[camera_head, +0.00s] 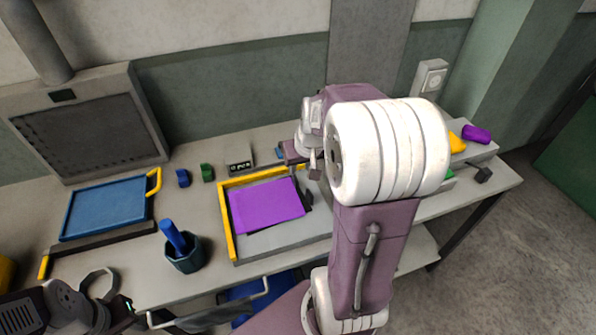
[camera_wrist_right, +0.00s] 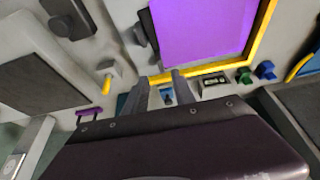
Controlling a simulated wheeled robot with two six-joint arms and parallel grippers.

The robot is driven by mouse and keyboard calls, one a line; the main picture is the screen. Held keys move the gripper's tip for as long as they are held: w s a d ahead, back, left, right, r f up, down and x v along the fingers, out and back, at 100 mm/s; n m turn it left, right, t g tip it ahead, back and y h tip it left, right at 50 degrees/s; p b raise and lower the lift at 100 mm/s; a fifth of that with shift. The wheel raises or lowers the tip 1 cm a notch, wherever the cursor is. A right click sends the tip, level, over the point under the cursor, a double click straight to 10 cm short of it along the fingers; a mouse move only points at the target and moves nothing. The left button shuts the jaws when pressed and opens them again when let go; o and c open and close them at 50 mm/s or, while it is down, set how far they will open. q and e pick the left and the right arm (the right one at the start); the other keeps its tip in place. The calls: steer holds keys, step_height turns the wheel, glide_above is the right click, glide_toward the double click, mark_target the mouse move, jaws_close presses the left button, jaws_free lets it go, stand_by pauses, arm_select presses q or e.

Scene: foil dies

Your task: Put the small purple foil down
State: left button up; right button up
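A flat purple sheet (camera_head: 266,204), which looks like the purple foil, lies slightly askew inside a yellow-edged tray (camera_head: 228,230). The right wrist view also shows the purple sheet (camera_wrist_right: 203,28) and the tray's yellow edge (camera_wrist_right: 262,28). My right gripper (camera_wrist_right: 160,80) has its two fingers apart, with no purple foil between them. It is near the tray's back edge, apart from the sheet. In the head view my right arm hides much of this gripper and the tray's right side.
A blue panel (camera_head: 104,208) lies left of the tray, near a dark cup (camera_head: 184,258). Small blue (camera_head: 183,177) and green (camera_head: 207,172) blocks and a display box (camera_head: 239,161) stand behind. A purple piece (camera_head: 476,134) is at far right.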

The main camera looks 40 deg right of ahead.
steer(key=s+a+f, duration=0.1)
steer(key=a, duration=0.2)
steer(key=s+a+f+n+g+y, duration=0.1)
steer(key=s+a+f, duration=0.1)
steer(key=a, duration=0.2)
steer(key=s+a+f+n+g, duration=0.1)
steer(key=a, duration=0.2)
steer(key=shift+s+a+f, duration=0.2)
steer(key=shift+s+a, duration=0.1)
steer(key=shift+a, duration=0.05)
steer(key=shift+n+g+y, duration=0.3)
steer(key=shift+n+g, duration=0.3)
steer(key=shift+n, duration=0.1)
steer(key=s+a+f, duration=0.2)
steer(key=s+a, duration=0.1)
steer(key=s+a+f, duration=0.2)
steer(key=shift+a, duration=0.25)
arm_select(q)
steer(key=shift+r, duration=0.3)
arm_select(e)
steer(key=shift+d, duration=0.15)
arm_select(q)
steer(key=shift+d, duration=0.1)
